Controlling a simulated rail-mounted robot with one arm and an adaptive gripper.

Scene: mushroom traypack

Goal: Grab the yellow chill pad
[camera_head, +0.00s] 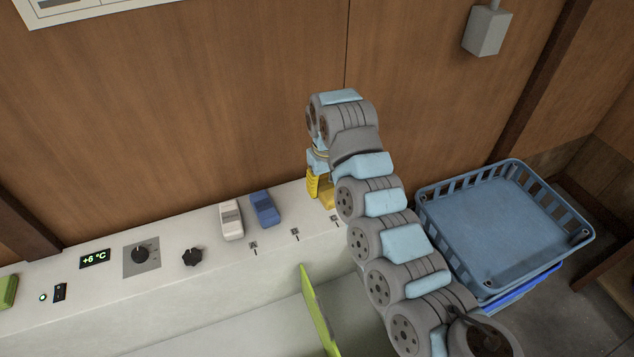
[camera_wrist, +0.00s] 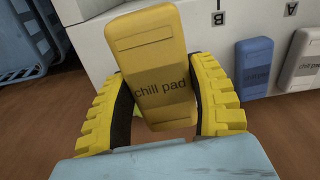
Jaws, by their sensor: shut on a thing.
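The yellow chill pad (camera_wrist: 155,60) is a flat block with "chill pad" printed in black. It stands between the two yellow toothed fingers of my gripper (camera_wrist: 160,72) in the wrist view. The fingers press on its two sides, and the pad leans slightly. In the head view, part of the pad (camera_head: 328,199) shows at the right end of the white ledge, below my gripper (camera_head: 319,184). My arm hides much of it there. I cannot tell whether the pad is resting on the ledge or just above it.
A blue pad (camera_head: 264,209) and a white pad (camera_head: 231,220) stand on the white ledge (camera_head: 205,278) to the left. A black knob (camera_head: 192,257) and a dial are farther left. A wooden wall rises behind. A blue crate (camera_head: 430,215) is at right.

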